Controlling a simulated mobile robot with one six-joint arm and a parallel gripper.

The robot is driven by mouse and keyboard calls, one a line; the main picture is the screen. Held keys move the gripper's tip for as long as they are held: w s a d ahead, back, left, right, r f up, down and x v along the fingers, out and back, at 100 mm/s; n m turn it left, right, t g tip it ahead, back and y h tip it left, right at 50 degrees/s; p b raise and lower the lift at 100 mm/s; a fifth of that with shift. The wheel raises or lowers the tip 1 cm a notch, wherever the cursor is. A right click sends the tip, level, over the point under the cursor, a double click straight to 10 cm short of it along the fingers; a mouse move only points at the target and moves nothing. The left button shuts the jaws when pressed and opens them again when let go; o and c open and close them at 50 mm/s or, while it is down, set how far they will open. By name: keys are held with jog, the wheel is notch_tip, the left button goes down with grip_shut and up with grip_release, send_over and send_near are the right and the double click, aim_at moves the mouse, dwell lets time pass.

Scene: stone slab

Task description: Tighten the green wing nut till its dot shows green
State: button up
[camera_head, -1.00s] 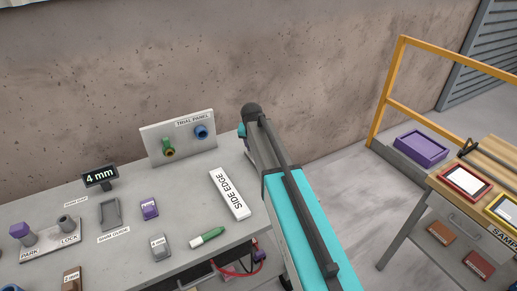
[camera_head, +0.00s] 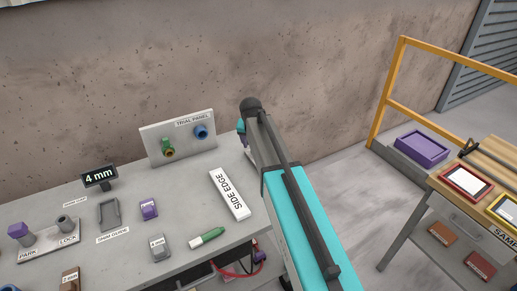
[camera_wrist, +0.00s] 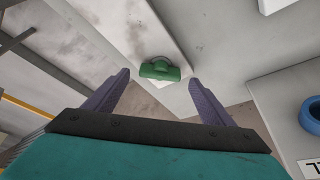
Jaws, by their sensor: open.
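In the wrist view, a green wing nut (camera_wrist: 160,70) sits on a pale narrow face, with a grey arc beside it and a small white patch below it. My gripper (camera_wrist: 159,78) is open, its two purple fingers spread to the left and right of the nut in the picture. The fingers seem short of the nut and nothing is between them. No coloured dot can be made out.
A blue fitting (camera_head: 201,132) is on the panel; a blue ring (camera_wrist: 311,115) shows at the wrist view's right edge. On the bench lie a SIDE EDGE sign (camera_head: 230,193), a marker (camera_head: 207,238) and several blocks. A yellow rail (camera_head: 387,95) stands to the right.

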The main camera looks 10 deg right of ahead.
jog(key=b+v, duration=0.2)
jog(key=v, duration=0.9)
jog(key=shift+b, duration=0.35)
